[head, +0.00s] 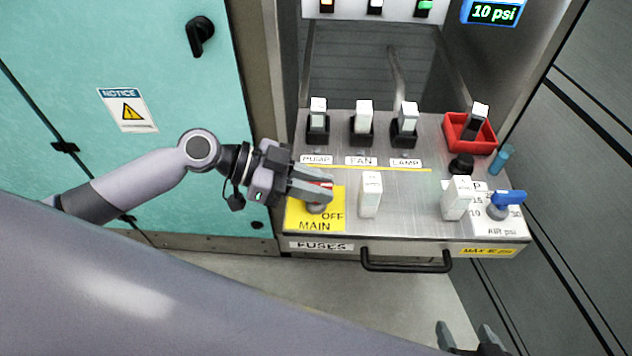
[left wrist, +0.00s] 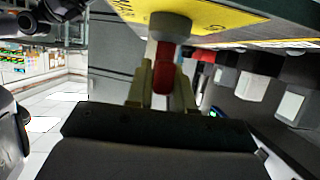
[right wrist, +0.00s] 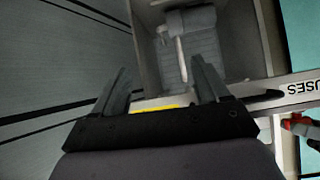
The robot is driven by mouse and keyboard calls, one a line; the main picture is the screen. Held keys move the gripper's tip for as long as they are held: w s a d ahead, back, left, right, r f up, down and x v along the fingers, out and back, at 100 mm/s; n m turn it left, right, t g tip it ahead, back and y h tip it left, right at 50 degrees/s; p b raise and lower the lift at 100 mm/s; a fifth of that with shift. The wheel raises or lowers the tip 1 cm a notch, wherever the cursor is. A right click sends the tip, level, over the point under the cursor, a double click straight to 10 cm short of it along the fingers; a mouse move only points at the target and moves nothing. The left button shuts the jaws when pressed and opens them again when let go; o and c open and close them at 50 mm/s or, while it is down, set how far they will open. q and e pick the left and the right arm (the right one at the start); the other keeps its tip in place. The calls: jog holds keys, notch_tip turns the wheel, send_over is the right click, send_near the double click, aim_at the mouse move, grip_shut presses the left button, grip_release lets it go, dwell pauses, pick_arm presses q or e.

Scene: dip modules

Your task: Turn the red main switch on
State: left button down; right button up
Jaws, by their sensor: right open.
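The red main switch (head: 321,184) sits on a yellow plate (head: 297,217) marked MAIN and OFF, at the left front of the metal panel. My left gripper (head: 318,193) reaches over it and hides much of it in the head view. In the left wrist view the red handle (left wrist: 163,76) stands on its grey round base (left wrist: 170,26), between the two fingers of my left gripper (left wrist: 163,85), which appear closed against its sides. My right gripper (head: 472,337) is at the bottom edge of the head view. It is open and empty in the right wrist view (right wrist: 163,85).
White-topped switches marked PUMP, FAN and LAMP (head: 407,112) stand behind the main switch. A white block (head: 370,195) stands close to its right. A blue valve handle (head: 508,198) and a red tray (head: 455,130) are further right. A black handle (head: 405,266) juts from the front.

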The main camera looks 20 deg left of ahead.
jog(key=shift+r, duration=0.1)
